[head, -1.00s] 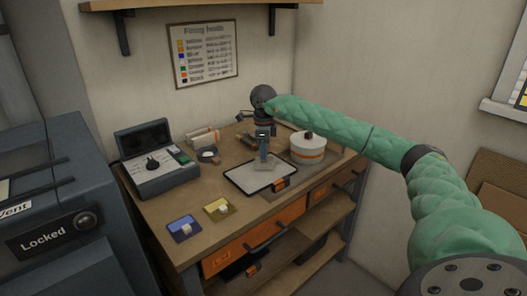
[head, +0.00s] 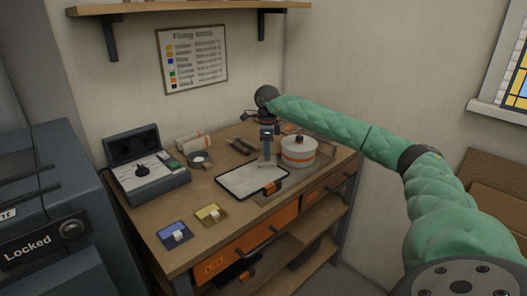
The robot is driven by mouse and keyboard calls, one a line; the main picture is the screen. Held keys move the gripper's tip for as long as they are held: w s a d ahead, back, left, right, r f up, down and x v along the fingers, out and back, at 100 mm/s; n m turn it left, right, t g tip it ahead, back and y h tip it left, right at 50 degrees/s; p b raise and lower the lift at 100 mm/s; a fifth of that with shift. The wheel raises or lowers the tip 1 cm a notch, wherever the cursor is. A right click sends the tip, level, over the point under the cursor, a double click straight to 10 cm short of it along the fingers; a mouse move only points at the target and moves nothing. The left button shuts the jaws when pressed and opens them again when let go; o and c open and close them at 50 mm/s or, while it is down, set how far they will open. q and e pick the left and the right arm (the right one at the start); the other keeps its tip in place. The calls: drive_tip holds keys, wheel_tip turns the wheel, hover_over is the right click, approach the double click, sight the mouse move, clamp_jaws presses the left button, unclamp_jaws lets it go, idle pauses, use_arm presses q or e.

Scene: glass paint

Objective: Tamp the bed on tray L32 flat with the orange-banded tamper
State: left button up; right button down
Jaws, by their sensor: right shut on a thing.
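My right gripper (head: 268,129) reaches down over the back right part of the bench, shut on a slim grey upright tool, the tamper (head: 266,152). The tamper's lower end is at the back right edge of a dark-rimmed tray (head: 232,192); I cannot tell whether it touches. No orange band on it can be made out. The tray holds a pale, even-looking bed (head: 247,180) and has an orange tag at its front right; its label is too small to read. My left gripper is not in view.
A white round pot with an orange band (head: 298,153) stands close right of the tamper. A control box (head: 148,180), a blue tile (head: 173,234), a yellow tile (head: 210,216) and white rolls (head: 194,143) lie left. A locked dark cabinet (head: 45,215) stands far left.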

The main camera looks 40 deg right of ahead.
drive_tip(key=shift+f, duration=0.1)
idle(0.3)
drive_tip(key=shift+f+b, duration=0.35)
drive_tip(key=shift+f, duration=0.35)
drive_tip(key=shift+s+a+f, duration=0.1)
drive_tip(key=shift+r+p, duration=0.45)
drive_tip(key=shift+r, duration=0.7)
